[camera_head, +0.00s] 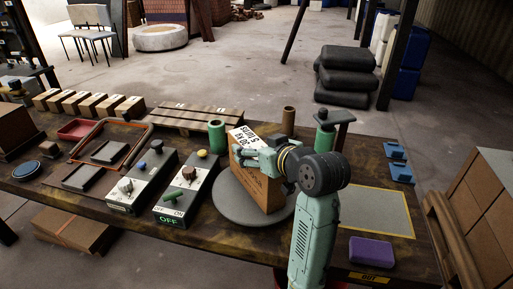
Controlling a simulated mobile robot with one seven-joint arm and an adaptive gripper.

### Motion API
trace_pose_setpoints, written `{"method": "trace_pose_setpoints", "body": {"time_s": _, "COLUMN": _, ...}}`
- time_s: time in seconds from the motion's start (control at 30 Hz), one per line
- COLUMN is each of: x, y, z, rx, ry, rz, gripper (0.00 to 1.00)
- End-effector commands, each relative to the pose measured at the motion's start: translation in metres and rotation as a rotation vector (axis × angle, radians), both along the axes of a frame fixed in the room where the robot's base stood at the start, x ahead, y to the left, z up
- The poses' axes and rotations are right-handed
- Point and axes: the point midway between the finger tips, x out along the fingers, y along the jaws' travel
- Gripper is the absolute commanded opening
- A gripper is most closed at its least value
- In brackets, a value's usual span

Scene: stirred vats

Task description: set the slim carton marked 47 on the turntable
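A brown carton (258,188) with dark print on its side stands upright on or just over the round grey turntable (231,207). I cannot tell whether its base touches the disc. A white panel with black lettering (243,137) shows at its top; I cannot make out a 47. My gripper (257,158) reaches in from the right at the carton's upper part and overlaps it. The arm hides the carton's upper right, and I cannot see whether the fingers are closed on it.
Left of the turntable are two control boxes, one with a green switch (180,199). Green cylinders (217,137) and a brown tube (288,120) stand behind. A grey mat (373,211), a purple block (371,251) and blue pieces (400,172) lie to the right.

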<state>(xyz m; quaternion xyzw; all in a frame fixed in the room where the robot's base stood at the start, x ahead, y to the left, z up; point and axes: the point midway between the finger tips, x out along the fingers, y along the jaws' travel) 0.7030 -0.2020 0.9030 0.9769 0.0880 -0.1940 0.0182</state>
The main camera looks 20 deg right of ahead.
Motion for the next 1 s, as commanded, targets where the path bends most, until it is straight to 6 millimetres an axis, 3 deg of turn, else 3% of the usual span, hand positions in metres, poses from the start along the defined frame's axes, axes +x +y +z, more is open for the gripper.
{"method": "trace_pose_setpoints", "body": {"time_s": 0.27, "x": -0.009, "y": -0.002, "z": 0.007, "rx": -0.001, "ry": -0.002, "rz": -0.001, "gripper": 0.7}}
{"method": "trace_pose_setpoints", "body": {"time_s": 0.7, "x": -0.089, "y": -0.017, "z": 0.041, "rx": -0.003, "ry": -0.003, "rz": -0.003, "gripper": 0.7}}
{"method": "trace_pose_setpoints", "body": {"time_s": 1.0, "x": -0.109, "y": -0.02, "z": 0.049, "rx": 0.0, "ry": 0.0, "rz": 0.0, "gripper": 0.7}}
